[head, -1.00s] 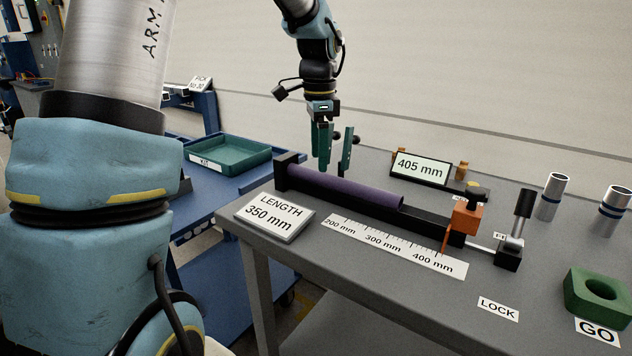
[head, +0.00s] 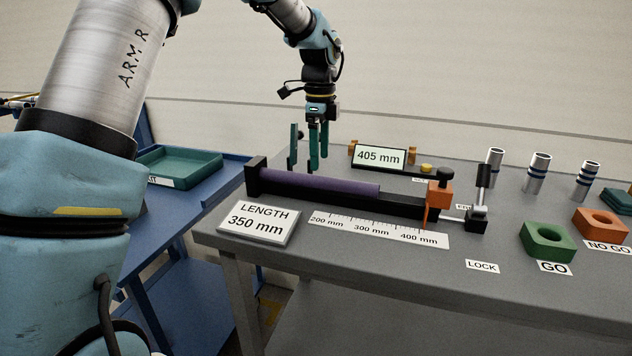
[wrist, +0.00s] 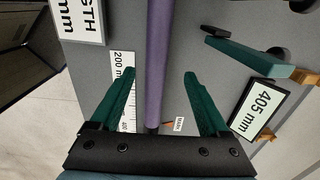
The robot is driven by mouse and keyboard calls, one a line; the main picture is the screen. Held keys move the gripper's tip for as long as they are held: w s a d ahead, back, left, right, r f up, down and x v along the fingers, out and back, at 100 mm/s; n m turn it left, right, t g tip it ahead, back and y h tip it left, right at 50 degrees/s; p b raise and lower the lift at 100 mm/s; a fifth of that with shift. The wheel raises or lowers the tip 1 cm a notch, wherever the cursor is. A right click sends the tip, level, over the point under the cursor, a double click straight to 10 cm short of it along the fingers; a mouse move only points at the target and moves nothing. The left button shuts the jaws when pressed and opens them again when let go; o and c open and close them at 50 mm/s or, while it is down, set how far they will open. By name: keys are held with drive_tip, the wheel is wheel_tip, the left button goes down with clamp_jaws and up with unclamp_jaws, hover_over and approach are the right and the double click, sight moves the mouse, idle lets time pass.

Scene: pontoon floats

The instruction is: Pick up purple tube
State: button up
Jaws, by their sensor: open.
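The purple tube (head: 320,186) lies lengthwise in the black measuring fixture (head: 405,206) on the grey table. In the wrist view, the tube (wrist: 156,60) runs between my two green fingers. My gripper (head: 305,168) is open and empty, with its fingertips above the left part of the tube. In the wrist view, my gripper (wrist: 160,76) has a finger on each side of the tube, with gaps. I cannot tell the exact height of the fingertips over the tube.
An orange stop (head: 438,196) and an upright lever (head: 482,180) stand at the fixture's right end. A 405 mm display (head: 379,157) stands behind it. A LENGTH 350 mm sign (head: 258,222) lies in front. A green tray (head: 180,165) sits on the blue cart at left.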

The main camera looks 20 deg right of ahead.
sight(317, 176)
drive_tip(key=shift+a+f+p, duration=0.2)
drive_tip(key=shift+f+p, duration=0.2)
drive_tip(key=shift+f, duration=0.95)
drive_tip(key=shift+a+f+p, duration=0.2)
drive_tip(key=shift+f+p, duration=0.2)
drive_tip(key=shift+f, duration=0.95)
drive_tip(key=shift+c, duration=0.2)
clamp_jaws()
